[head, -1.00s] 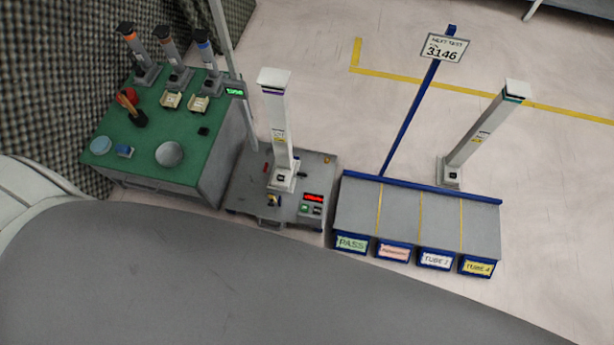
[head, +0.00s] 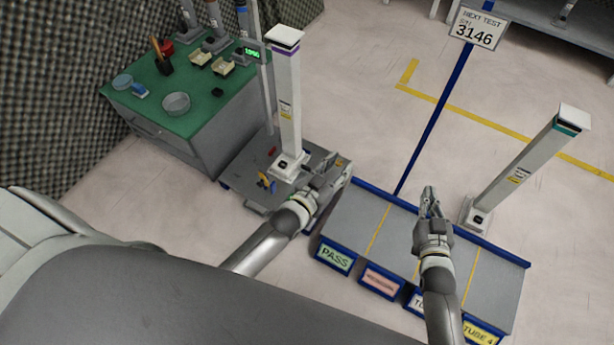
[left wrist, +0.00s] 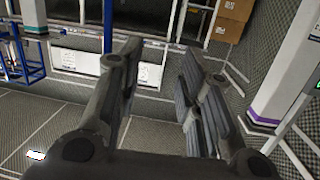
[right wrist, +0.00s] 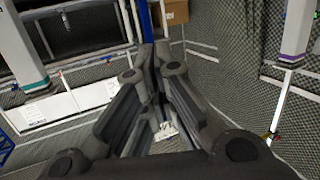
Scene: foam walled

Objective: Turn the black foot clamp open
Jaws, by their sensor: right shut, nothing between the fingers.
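A white column with a purple band (head: 287,95) stands upright on the grey cart (head: 240,170). Its square foot (head: 288,166) has small dark parts by it; one at its right side may be the black foot clamp, too small to be sure. My right gripper (head: 431,195) is shut and empty above the sorting table.
The grey sorting table (head: 345,215) with blue edges and labelled bins is right of the cart. A green bench (head: 205,115) with tubes and dishes is at the left. Floor beyond is open.

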